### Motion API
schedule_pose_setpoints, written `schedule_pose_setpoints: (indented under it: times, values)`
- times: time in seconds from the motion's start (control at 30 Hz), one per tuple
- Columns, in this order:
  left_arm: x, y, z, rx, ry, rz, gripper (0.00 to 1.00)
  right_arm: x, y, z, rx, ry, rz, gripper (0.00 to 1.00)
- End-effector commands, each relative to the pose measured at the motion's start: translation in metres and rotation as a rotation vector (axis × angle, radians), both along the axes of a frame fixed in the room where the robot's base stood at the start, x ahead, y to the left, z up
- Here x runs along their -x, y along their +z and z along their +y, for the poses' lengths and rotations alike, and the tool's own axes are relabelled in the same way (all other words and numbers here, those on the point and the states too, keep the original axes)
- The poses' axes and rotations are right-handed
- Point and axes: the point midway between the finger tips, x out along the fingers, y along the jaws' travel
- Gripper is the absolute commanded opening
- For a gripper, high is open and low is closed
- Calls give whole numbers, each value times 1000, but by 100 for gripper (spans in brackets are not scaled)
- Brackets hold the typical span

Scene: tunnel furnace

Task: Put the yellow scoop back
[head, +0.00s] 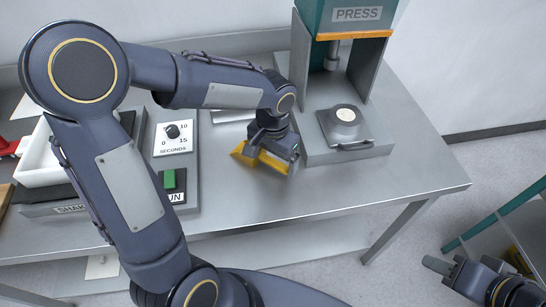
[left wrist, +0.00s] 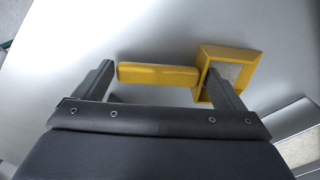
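The yellow scoop (head: 246,152) is at the metal table, left of the press, partly hidden under my left gripper (head: 270,150) in the head view. In the left wrist view the yellow scoop (left wrist: 157,75) shows its bar-like handle between the two fingers of my left gripper (left wrist: 160,70). Its square head, pale inside, is at the right finger, which overlaps it. The fingers are wide apart; whether either touches the scoop, I cannot tell. My right gripper (head: 440,266) is at the lower right, away from the table, and only partly visible.
The press (head: 307,77) stands to the right, with a round metal piece (head: 345,116) on its base. A shaker with a seconds dial (head: 174,138) and green button (head: 172,180) is to the left, beside a white tray (head: 42,158). The table's front right (head: 400,185) is clear.

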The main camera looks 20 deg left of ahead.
Motion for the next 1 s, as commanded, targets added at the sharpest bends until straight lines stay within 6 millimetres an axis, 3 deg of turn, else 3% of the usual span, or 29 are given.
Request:
schedule_pose_setpoints:
  times: [0.4, 0.8, 1.0]
  values:
    - [-1, 11, 0, 0, 0, -3, 100, 0, 4, 0, 0, 0, 0, 36]
    - [-1, 92, -1, 0, -1, -5, 100, 0, 11, 0, 0, 0, 0, 36]
    - [0, 117, -1, 0, 0, -2, 100, 0, 13, 0, 0, 0, 0, 36]
